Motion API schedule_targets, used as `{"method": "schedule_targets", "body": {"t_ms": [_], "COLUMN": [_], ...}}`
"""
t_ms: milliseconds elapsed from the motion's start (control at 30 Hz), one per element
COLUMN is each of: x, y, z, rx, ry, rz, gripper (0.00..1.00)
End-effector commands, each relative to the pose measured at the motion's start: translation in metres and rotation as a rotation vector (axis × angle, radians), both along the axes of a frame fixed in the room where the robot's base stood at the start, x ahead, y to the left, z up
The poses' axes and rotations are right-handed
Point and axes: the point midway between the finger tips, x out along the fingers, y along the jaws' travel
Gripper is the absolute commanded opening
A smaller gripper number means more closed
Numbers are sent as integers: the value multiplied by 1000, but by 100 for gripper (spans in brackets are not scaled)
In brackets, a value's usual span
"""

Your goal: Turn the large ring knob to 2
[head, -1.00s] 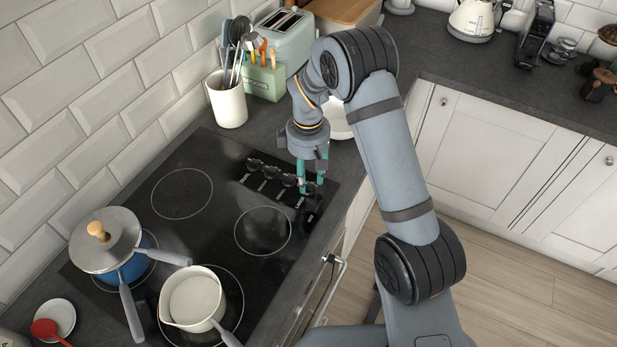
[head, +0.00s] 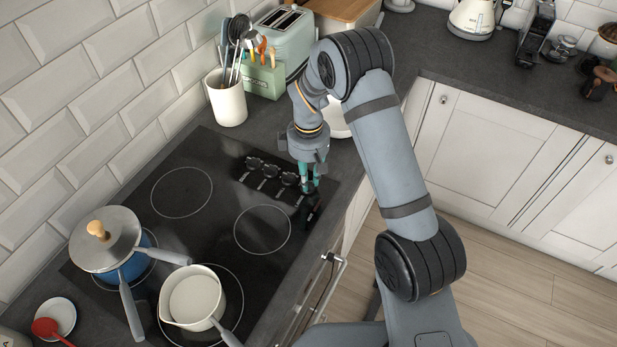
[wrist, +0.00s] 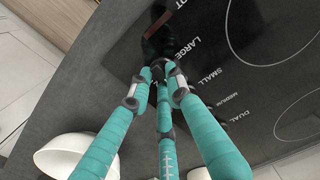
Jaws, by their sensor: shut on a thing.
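The large ring knob (head: 308,188) is the dark knob at the right end of the row on the black hob (head: 215,205). My gripper (head: 309,186) points down at it with its teal fingers closed around it. In the wrist view the fingertips (wrist: 160,76) meet at the dark knob next to the word LARGE, and they hide most of it. Its pointer and numbers cannot be read. The other dark knobs (head: 270,171) stand in a row to the left, clear of the fingers.
A blue pot with a grey lid (head: 105,240) and a cream saucepan (head: 192,298) stand on the near rings. A utensil crock (head: 228,102) and a mint toaster (head: 285,38) stand behind the hob. A white bowl (wrist: 75,150) is close to the fingers.

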Motion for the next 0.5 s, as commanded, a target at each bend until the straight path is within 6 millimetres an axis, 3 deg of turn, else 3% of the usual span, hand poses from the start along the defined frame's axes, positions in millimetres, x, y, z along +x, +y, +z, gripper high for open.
{"method": "schedule_targets", "body": {"t_ms": [500], "x": [0], "y": [0], "z": [-1], "rx": [0], "ry": [0], "rz": [-26], "gripper": [0]}}
